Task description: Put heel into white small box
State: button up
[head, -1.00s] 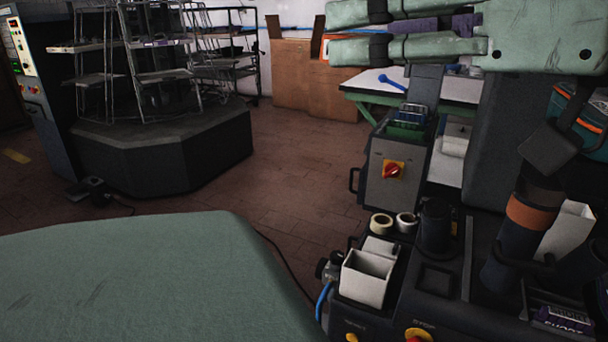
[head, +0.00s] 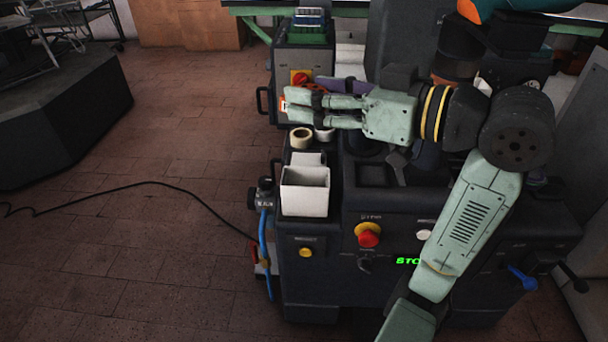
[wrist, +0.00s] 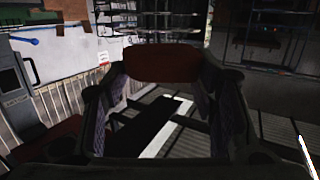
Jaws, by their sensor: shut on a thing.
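The white small box (head: 305,192) stands open-topped on the left part of the dark machine top in the head view. My gripper (head: 292,108) points left, above and behind the box in the picture, and is not over its opening. In the wrist view my gripper (wrist: 162,78) is shut on a dark reddish-brown piece, which looks like the heel (wrist: 163,62), held across the fingertips. In the head view the fingers hide most of the held piece, so I cannot make it out there.
Two tape rolls (head: 301,138) sit behind the box. A red knob (head: 368,236) and a yellow button (head: 306,252) are on the machine front (head: 330,270). A control cabinet (head: 290,90) stands behind. Brick floor (head: 160,230) lies open to the left, crossed by a black cable (head: 150,185).

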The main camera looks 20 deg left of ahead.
jog(key=w+d+f+m+t+h+b, duration=0.15)
jog(key=d+f, duration=0.25)
jog(key=f, duration=0.5)
jog(key=w+d+f+m+t, duration=0.1)
jog(key=d+f+m+t, duration=0.15)
jog(key=d+f, duration=0.4)
jog(key=p, duration=0.1)
send_over(311, 169)
jog(key=s+d, duration=0.2)
jog(key=s, duration=0.2)
notch_tip(311, 169, down, 4)
jog(key=shift+n, duration=0.4)
jog(key=shift+s+a+f+b, duration=0.15)
jog(key=shift+f+b, duration=0.1)
jog(key=shift+f, duration=0.9)
jog(key=shift+a+f+b, duration=0.1)
jog(key=shift+f+b, duration=0.15)
jog(key=shift+f, duration=0.9)
jog(key=o, duration=1.2)
jog(key=shift+r, duration=0.15)
jog(key=v, duration=1.2)
jog(key=shift+s+r, duration=0.2)
jog(key=shift+r, duration=0.2)
